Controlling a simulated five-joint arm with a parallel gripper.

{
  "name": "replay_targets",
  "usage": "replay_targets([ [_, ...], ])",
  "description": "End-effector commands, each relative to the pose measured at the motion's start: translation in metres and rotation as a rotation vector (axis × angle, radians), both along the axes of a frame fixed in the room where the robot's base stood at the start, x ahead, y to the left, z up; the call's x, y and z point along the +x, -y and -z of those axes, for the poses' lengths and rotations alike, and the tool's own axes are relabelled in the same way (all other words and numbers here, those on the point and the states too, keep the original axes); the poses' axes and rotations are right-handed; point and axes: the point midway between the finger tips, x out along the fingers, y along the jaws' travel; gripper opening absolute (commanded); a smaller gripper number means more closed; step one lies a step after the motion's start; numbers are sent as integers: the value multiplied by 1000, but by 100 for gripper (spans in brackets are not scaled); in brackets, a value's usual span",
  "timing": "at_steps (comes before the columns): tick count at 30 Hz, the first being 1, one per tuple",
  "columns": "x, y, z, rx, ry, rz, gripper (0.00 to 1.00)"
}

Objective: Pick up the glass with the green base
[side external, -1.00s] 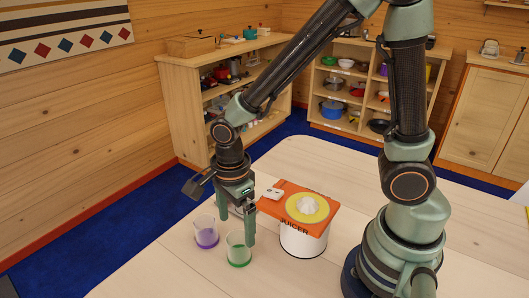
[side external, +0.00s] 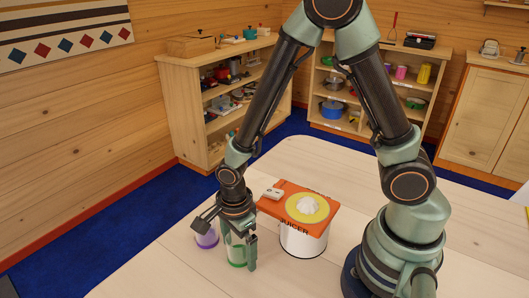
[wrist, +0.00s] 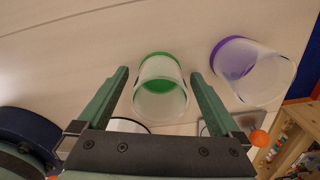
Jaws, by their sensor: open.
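The glass with the green base (side external: 237,257) stands on the table at the front left, partly hidden by my gripper in the side view. In the wrist view this clear glass (wrist: 160,100) shows between my two fingers, with its green base toward the top of the picture. My gripper (side external: 240,245) points down at the glass and is open, with one finger on each side. In the wrist view the open fingers (wrist: 160,74) show a gap on both sides of the glass.
A glass with a purple base (side external: 207,239) stands just left of the green one; it also shows in the wrist view (wrist: 250,72). The table front (side external: 170,275) is clear.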

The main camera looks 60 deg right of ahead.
Motion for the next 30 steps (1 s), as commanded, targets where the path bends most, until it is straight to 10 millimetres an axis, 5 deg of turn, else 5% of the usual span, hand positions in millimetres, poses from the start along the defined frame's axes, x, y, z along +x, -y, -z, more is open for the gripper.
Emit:
replay_targets([
  [3, 0, 0, 0, 0, 0, 0, 100],
  [9, 0, 0, 0, 0, 0, 0, 24],
  [11, 0, 0, -1, 0, 0, 0, 6],
  [23, 1, 0, -7, 0, 2, 0, 6],
  [30, 2, -1, -36, 2, 7, 0, 6],
])
